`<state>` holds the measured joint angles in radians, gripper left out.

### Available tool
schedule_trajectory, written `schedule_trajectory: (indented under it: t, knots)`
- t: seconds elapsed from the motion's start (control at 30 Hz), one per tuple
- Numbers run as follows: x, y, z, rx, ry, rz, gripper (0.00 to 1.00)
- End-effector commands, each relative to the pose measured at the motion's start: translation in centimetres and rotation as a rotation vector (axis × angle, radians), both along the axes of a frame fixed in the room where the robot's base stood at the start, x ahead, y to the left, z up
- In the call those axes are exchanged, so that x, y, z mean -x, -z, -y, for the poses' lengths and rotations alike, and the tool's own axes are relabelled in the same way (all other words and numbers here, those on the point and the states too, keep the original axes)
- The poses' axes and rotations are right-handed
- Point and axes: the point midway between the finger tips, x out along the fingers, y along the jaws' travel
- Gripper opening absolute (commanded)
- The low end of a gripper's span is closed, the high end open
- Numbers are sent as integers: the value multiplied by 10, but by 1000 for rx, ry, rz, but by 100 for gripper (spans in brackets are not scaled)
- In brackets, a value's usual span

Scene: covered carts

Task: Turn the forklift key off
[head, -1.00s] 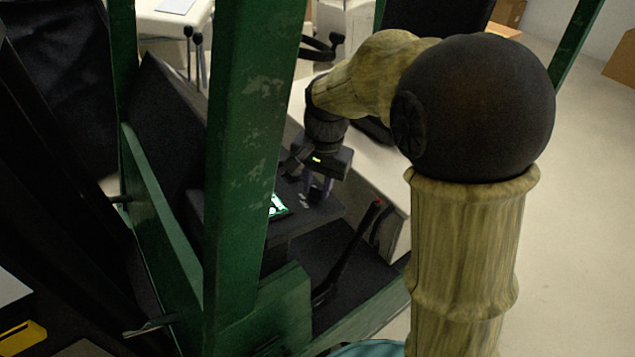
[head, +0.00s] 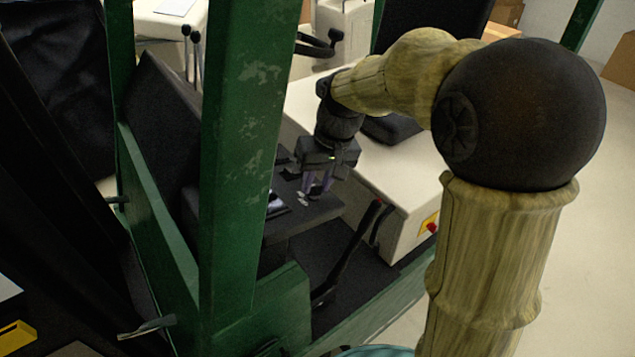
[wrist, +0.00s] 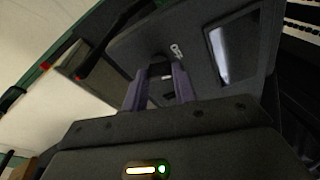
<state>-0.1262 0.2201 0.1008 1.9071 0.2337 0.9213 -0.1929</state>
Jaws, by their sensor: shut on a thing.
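My gripper (head: 313,190) reaches down over the forklift's dark dashboard panel (head: 322,208). Its two purple fingers also show in the wrist view (wrist: 160,88). They are shut on the small dark key (wrist: 160,70), which is mostly hidden between them. A pale label that seems to read "OFF" (wrist: 177,50) is on the panel just beyond the fingertips. The dashboard display (head: 275,203) is grey with no green glow, and it shows pale grey in the wrist view (wrist: 234,48).
A green forklift post (head: 240,150) stands left of my gripper. A dark lever with a red tip (head: 352,250) rises to the right of the panel. The pale body (head: 400,185) with a red button (head: 432,227) and the dark seat lie behind. Open floor is at the right.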

Motion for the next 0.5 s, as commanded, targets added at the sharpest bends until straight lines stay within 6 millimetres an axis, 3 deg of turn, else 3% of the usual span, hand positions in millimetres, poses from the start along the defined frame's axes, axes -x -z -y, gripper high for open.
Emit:
schedule_trajectory:
  t: [0.5]
  knots:
    - [-2,-1,1,-34,-282,56,4]
